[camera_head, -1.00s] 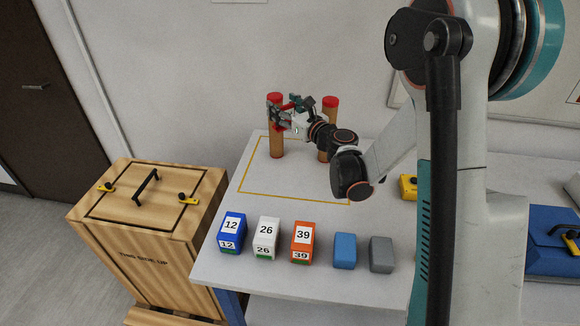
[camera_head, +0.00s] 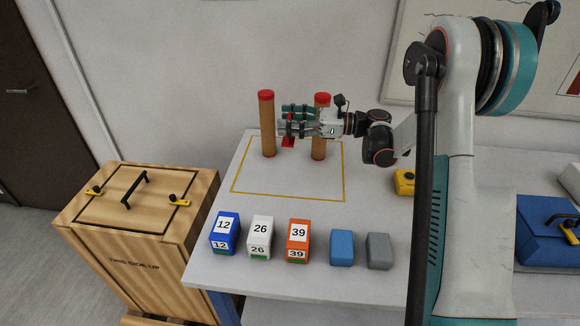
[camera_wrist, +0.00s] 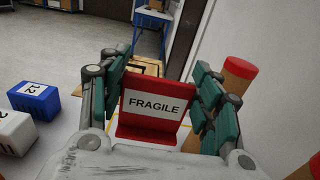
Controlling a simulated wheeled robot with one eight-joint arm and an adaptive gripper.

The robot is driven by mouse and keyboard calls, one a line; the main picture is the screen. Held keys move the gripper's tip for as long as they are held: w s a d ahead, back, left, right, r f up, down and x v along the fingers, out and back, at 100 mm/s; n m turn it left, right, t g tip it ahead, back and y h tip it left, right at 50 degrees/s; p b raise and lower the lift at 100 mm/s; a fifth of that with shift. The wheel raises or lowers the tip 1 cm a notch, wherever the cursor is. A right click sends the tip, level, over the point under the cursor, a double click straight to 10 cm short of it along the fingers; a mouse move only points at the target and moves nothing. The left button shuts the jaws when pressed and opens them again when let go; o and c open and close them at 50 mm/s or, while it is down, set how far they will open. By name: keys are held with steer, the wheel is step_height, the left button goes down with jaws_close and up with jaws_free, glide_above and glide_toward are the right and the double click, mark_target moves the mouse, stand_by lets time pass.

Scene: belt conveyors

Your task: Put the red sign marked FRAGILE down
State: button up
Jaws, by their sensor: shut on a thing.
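The red sign (camera_wrist: 148,130) with a white FRAGILE label stands upright between the fingers of my gripper (camera_wrist: 165,105) in the wrist view. In the head view my gripper (camera_head: 289,124) is shut on the sign (camera_head: 288,142), whose red lower part shows below the fingers. Most of the sign is hidden there by the fingers. The gripper is at the two brown posts with red tops, the left post (camera_head: 267,125) and the right post (camera_head: 320,143). I cannot tell whether the sign's base touches the table.
A yellow outline (camera_head: 287,196) marks the white table (camera_head: 215,268). Blue 12 (camera_head: 224,233), white 26 (camera_head: 260,237) and orange 39 (camera_head: 297,241) boxes, plus plain blue (camera_head: 342,248) and grey (camera_head: 379,251) blocks, line the front. A wooden crate (camera_head: 150,260) stands left.

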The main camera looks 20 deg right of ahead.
step_height(320, 180, down, 16)
steer(key=b, duration=0.5)
steer(key=shift+r, duration=0.2)
steer(key=shift+f, duration=0.1)
steer(key=o, duration=1)
steer(key=shift+o, duration=0.2)
steer(key=p+v, duration=0.2)
steer(key=v, duration=0.4)
steer(key=shift+d, duration=0.2)
steer(key=shift+s+d, duration=0.3)
steer(key=shift+d, duration=0.15)
